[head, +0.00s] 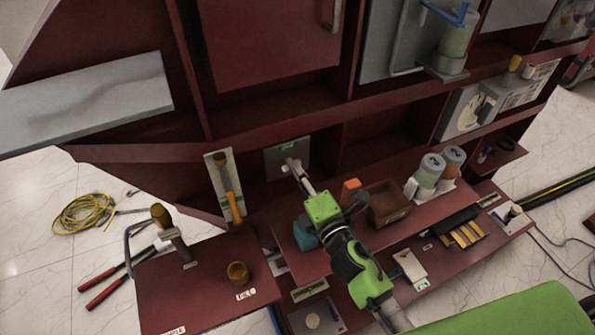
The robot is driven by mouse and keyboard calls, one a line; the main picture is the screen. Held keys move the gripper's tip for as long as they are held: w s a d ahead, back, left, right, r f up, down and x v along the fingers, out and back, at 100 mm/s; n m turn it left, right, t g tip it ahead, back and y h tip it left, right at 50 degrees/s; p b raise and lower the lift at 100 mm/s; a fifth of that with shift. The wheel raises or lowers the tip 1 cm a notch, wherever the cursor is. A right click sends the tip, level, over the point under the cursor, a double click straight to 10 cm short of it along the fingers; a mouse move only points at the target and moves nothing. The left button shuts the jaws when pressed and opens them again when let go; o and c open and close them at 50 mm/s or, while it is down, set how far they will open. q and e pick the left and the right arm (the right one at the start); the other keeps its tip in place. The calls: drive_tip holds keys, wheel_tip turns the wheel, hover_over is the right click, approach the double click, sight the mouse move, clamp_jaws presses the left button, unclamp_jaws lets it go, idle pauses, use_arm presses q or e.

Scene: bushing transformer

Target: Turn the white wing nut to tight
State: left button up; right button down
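My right gripper (294,167) reaches up and left from the bottom right on its green arm. Its tip is at a small grey square plate (273,160) on the back wall of the lower red shelf. Pale grey shapes show at the tip, but I cannot tell fingers from a white wing nut there. The gripper hides part of the plate. Whether its fingers are open or shut is too small to see. My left gripper is not in view.
A brown open box (387,202) and an orange block (350,191) stand close right of my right arm. Two capped cylinders (431,169) stand farther right. An upright panel with an orange handle (232,199) is left of the plate. Yellow cable (84,212) lies on the floor.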

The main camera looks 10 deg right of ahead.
drive_tip(key=shift+f+m, duration=0.1)
drive_tip(key=shift+m, duration=1)
drive_tip(key=c, duration=2.3)
unclamp_jaws()
drive_tip(key=s, duration=0.4)
drive_tip(key=s+d, duration=0.1)
drive_tip(key=s, duration=0.3)
drive_tip(key=s+d, duration=0.1)
drive_tip(key=s, duration=0.2)
drive_tip(key=shift+s+d, duration=0.15)
drive_tip(key=shift+s, duration=0.25)
